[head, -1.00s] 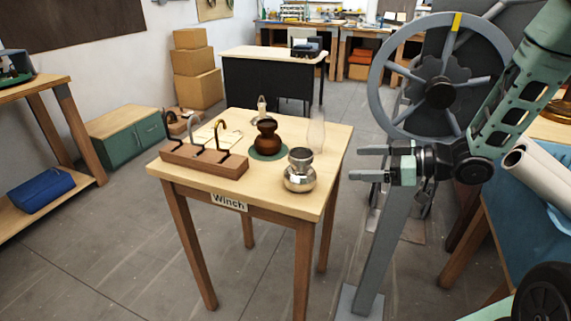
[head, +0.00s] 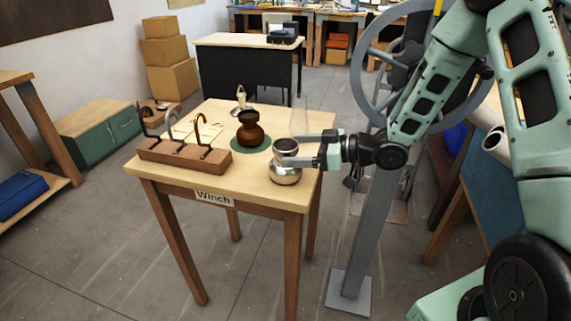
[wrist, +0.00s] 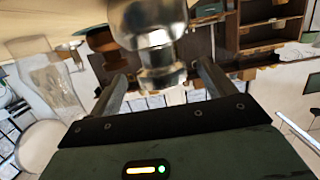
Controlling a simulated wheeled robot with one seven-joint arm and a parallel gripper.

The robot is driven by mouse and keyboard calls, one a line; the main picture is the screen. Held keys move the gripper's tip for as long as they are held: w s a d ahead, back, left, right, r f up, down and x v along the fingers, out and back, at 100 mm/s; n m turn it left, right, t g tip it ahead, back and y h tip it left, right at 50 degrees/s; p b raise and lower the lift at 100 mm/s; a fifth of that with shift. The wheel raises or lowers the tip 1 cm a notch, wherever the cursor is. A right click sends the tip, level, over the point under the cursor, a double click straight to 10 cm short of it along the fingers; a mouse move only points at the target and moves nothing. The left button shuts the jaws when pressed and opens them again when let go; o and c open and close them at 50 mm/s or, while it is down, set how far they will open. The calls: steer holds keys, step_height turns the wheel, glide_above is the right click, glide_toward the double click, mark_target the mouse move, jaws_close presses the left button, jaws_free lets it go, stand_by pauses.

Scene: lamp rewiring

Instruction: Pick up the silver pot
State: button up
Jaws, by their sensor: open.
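The silver pot (head: 286,173) stands upright near the right front corner of the small wooden table (head: 232,193). It has a round shiny body, a narrow neck and a dark, open top. My gripper (head: 289,153) is open and comes in level from the right, its fingers at the height of the pot's neck. In the wrist view the silver pot (wrist: 155,45) shows between the two open fingers (wrist: 160,88). I cannot tell whether a finger touches it.
A brown pot (head: 250,132) stands on a green round mat (head: 238,149) behind the silver pot. A clear glass piece (head: 299,116) stands close behind my gripper. A wooden block with hooks (head: 183,157) is at the table's left. A large wheel on a post (head: 372,220) stands to the right.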

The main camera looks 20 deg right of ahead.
mark_target(284, 148)
steer(key=x, duration=0.2)
steer(key=p+x, duration=0.1)
steer(key=x, duration=0.1)
steer(key=shift+w+a+r, duration=0.1)
steer(key=shift+a+r, duration=0.1)
steer(key=shift+w+a+f, duration=0.15)
steer(key=shift+w+a, duration=0.15)
steer(key=shift+a, duration=0.05)
steer(key=c, duration=1.3)
